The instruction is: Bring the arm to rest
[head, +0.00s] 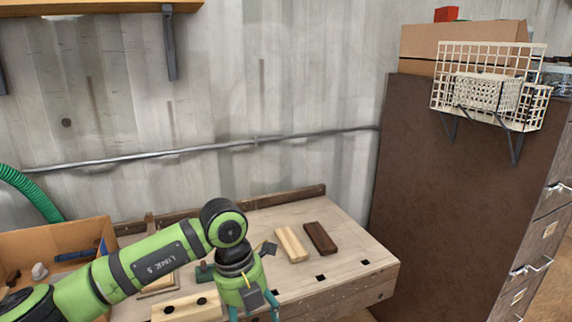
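My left arm (150,265), green and black, comes in from the lower left over the workbench and bends down at its wrist. My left gripper (254,306) hangs below the wrist at the bottom edge of the head view, in front of the bench. Its two teal finger links are apart where they show. The fingertips are cut off by the frame, so I cannot tell whether it is open or shut, or whether it holds anything. My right arm and gripper are not in view.
The wooden workbench (345,262) carries a light wood block (292,245) and a dark brown block (320,238). A cardboard box (75,240) with tools stands at left. A tall brown cabinet (450,190) stands right of the bench. A wire basket (490,85) hangs on it.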

